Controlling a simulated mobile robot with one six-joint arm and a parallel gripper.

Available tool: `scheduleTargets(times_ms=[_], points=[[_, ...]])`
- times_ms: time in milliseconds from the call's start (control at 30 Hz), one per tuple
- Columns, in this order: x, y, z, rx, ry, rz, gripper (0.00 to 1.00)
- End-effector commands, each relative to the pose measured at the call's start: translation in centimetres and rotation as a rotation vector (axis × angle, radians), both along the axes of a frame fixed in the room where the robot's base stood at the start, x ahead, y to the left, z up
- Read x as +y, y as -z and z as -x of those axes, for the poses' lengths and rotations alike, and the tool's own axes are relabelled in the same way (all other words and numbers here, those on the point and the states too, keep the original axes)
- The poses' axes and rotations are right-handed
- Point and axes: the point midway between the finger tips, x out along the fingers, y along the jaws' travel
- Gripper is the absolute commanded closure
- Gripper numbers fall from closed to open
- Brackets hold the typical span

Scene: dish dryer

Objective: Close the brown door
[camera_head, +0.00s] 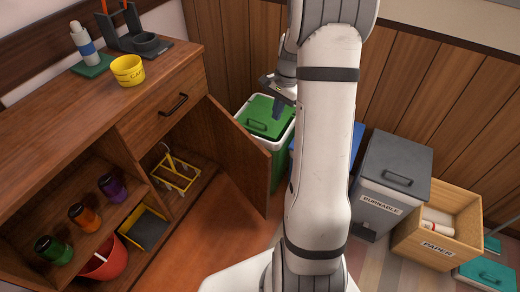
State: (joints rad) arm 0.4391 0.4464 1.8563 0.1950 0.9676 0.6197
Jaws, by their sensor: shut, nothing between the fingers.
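The brown door (238,152) stands open on the right side of the wooden cabinet (85,133). It swings out from the cabinet's right front edge, toward the green bin. The opening behind it shows a lower compartment with a yellow wire rack (173,172). My gripper (275,100) is small and dark in this view, above the green bin and beyond the door, apart from it. It is shut and empty. My white arm covers the middle right of the view and hides part of the floor and bins.
A green bin (268,122) stands close behind the door. A grey bin labelled BURNABLE (395,165) and a wooden PAPER box (460,225) stand to the right. A yellow cup (127,70) sits on the cabinet top. Brown floor (222,228) before the cabinet is clear.

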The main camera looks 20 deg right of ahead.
Motion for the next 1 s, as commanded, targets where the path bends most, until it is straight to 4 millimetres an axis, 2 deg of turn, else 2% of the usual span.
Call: scheduleTargets(times_ms=[33, 100, 333, 467, 833, 1000], points=[[-1.1, 2.8, -0.4, 0.018, 0.049, -0.012, 1.00], [-2.1, 4.5, -0.9, 0.033, 0.099, -0.023, 1.00], [-3.1, 7.0, -1.3, 0.053, 0.159, -0.036, 1.00], [-2.6, 8.9, -1.1, 0.054, 0.159, -0.036, 1.00], [-0.7, 16.5, -0.6, 0.054, 0.157, -0.036, 1.00], [1.9, 15.9, -0.1, 0.050, 0.156, -0.034, 1.00]])
